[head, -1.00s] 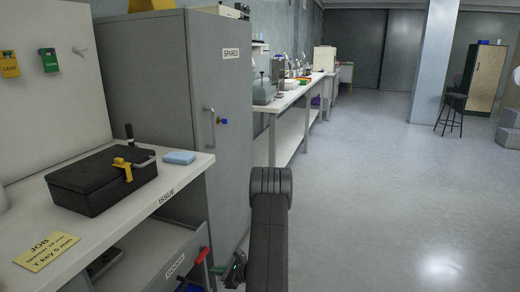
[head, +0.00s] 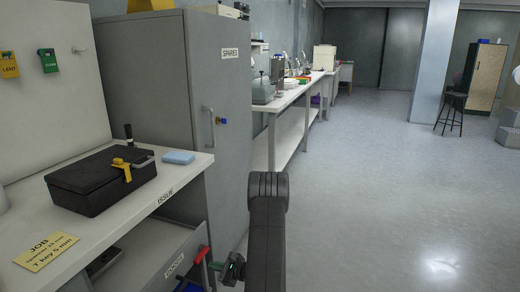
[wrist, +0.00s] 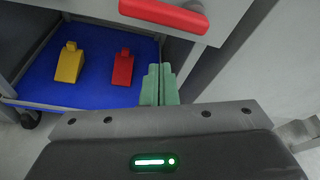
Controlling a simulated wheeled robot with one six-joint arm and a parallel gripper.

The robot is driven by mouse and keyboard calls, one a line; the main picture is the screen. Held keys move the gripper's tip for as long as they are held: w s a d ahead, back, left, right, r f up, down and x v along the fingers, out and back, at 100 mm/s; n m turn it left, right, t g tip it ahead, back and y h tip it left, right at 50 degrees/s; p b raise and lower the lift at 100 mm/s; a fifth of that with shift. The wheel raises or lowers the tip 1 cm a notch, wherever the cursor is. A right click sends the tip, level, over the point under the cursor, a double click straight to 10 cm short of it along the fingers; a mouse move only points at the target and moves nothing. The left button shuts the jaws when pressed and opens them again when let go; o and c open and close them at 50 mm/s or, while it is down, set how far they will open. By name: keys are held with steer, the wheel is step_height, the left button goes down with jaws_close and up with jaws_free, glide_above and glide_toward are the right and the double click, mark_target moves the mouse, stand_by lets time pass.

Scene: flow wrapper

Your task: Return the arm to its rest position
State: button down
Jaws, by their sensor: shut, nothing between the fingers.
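My arm (head: 266,235) rises in the lower middle of the head view, its dark elbow link in front of the grey cabinet and floor. My gripper (wrist: 160,72) shows in the wrist view with its green fingers shut together and nothing between them. In the head view part of my gripper end (head: 232,268) shows low, left of the arm link, beside the open drawer's red handle (head: 201,255). The same red handle (wrist: 165,14) crosses the top of the wrist view, apart from the fingertips.
The bench (head: 125,228) carries a black box (head: 95,182) and a blue sponge-like block (head: 178,157). The grey spares cabinet (head: 170,80) stands behind.

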steer(key=w+f+n+t+p, duration=0.1)
steer(key=w+n+t+p, duration=0.1)
steer(key=w+n+t, duration=0.35)
steer(key=s+d+r+n+g+p, duration=0.1)
steer(key=s+d+n+g, duration=0.1)
steer(key=s+d, duration=0.4)
steer(key=shift+d+r, duration=0.35)
steer(key=shift+d, duration=0.65)
